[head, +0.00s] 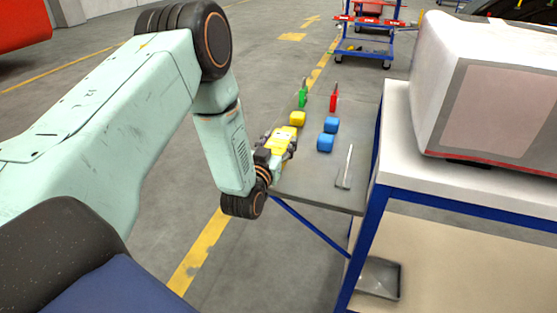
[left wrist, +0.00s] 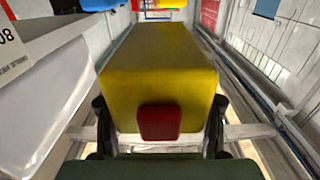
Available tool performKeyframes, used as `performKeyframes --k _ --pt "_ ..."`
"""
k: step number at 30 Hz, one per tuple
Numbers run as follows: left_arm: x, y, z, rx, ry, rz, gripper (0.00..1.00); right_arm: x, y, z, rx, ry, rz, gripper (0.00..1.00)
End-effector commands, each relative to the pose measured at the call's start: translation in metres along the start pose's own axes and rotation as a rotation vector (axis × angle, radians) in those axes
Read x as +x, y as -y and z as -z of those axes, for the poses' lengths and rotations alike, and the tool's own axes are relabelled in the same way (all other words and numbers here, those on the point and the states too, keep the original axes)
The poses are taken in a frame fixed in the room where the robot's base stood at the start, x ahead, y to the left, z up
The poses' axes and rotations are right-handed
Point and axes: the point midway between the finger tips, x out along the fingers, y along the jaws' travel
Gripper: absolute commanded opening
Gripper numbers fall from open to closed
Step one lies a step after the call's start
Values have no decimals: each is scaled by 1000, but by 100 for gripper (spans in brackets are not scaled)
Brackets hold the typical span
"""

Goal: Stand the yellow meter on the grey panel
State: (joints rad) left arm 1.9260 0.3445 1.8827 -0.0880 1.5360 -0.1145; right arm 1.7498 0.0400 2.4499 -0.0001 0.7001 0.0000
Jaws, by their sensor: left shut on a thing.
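The yellow meter (left wrist: 160,75) fills the middle of the left wrist view, a boxy yellow body with a small red block on its near face. In the head view it shows as a yellow patch (head: 286,132) in my left gripper (head: 277,146). Dark fingers stand on both sides of it, so the gripper is shut on it. The gripper is over the left edge of the grey panel (head: 310,182), a flat shelf beside the white bench. Whether the meter touches the panel cannot be told. My right gripper is not in view.
On the panel are a yellow block (head: 297,118), two blue blocks (head: 331,125) (head: 326,142), a green tool (head: 303,95), a red tool (head: 334,100) and a flat grey tool (head: 344,178). The white bench (head: 480,185) bounds its right. Bare panel lies at the front.

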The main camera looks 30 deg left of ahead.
Motion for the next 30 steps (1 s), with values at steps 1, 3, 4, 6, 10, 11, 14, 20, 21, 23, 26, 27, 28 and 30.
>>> performKeyframes --k 1,3,4,6,10,11,14,20,21,23,26,27,28,30 --pt "0 0 -5 1 -2 -1 9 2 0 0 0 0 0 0" --pt "0 0 -16 3 -2 -1 9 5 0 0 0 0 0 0" --pt "0 0 -22 3 -2 -1 9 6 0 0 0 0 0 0" --pt "0 0 -32 2 -3 0 9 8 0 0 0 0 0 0" --pt "0 0 -43 2 -4 -1 9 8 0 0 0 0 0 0" --pt "0 0 -44 1 -4 -1 9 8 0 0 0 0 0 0" --pt "1 0 -44 1 -5 0 9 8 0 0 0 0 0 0" --pt "0 0 -44 0 -4 0 9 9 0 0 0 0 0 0" --pt "0 0 -46 1 -4 0 9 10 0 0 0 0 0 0" --pt "0 0 -48 1 -4 0 9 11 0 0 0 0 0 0" --pt "0 0 -50 1 -1 0 58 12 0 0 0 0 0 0" --pt "0 0 -50 1 -1 0 61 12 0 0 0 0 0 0" --pt "0 0 -50 1 -1 0 64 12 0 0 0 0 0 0" --pt "0 0 -49 1 -1 0 70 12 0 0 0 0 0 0"
